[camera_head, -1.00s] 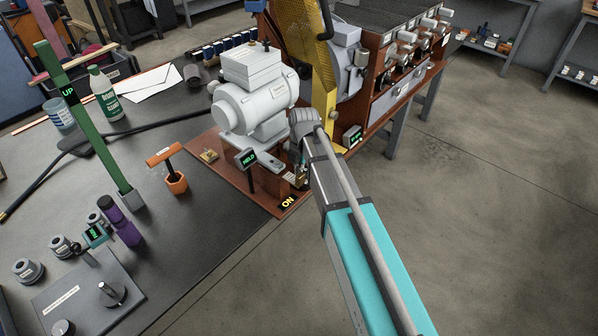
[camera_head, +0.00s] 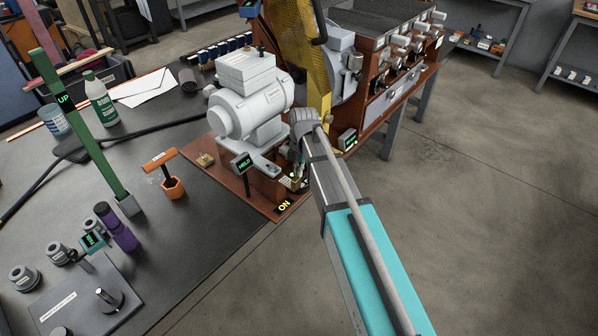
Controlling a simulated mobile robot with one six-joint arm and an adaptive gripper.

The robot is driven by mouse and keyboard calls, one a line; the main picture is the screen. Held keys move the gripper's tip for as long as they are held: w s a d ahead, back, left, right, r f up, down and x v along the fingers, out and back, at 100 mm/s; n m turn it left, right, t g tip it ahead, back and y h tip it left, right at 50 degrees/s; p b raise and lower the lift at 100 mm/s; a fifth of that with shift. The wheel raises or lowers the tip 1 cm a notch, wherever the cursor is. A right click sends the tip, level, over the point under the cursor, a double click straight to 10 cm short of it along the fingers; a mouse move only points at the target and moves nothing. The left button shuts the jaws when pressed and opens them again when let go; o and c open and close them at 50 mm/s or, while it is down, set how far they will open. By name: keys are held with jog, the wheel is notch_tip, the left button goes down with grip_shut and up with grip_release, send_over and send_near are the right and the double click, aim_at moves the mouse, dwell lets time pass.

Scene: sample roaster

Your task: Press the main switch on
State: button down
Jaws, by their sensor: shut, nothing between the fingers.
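A yellow ON label (camera_head: 284,206) glows at the front corner of the reddish-brown machine base (camera_head: 228,180). A small switch-like part (camera_head: 291,182) sits just behind the label, partly covered by my gripper and too small to read clearly. My gripper (camera_head: 297,176) points down from the grey wrist at the end of my teal arm. Its fingertips are small and partly hidden by the arm, close above the switch area. They look shut with nothing held. I cannot tell whether they touch the switch.
A grey motor (camera_head: 248,105) stands on the base, with a HELD display (camera_head: 243,162) in front. A brown roaster bench (camera_head: 385,100) is behind; open floor lies right.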

jog(key=shift+r, duration=0.1)
notch_tip(320, 180, up, 14)
jog(key=s+a+p, duration=0.2)
jog(key=p, duration=1.1)
jog(key=shift+f+p, duration=0.25)
jog(key=shift+p, duration=0.1)
jog(key=shift+s, duration=0.15)
jog(key=shift+d, duration=0.1)
jog(key=s+d+r+m+p, duration=0.1)
jog(key=s+d+m, duration=0.3)
jog(key=m, duration=0.5)
jog(key=s+d+r+m+p, duration=0.2)
jog(key=s+d+m, duration=0.2)
jog(key=d+m, duration=0.3)
jog(key=s+d+r+m+t+h+p, duration=0.1)
jog(key=s+d+m, duration=0.4)
jog(key=m, duration=0.6)
jog(key=shift+d+r+m, duration=0.15)
jog(key=shift+d+m, duration=0.25)
jog(key=shift+d, duration=0.45)
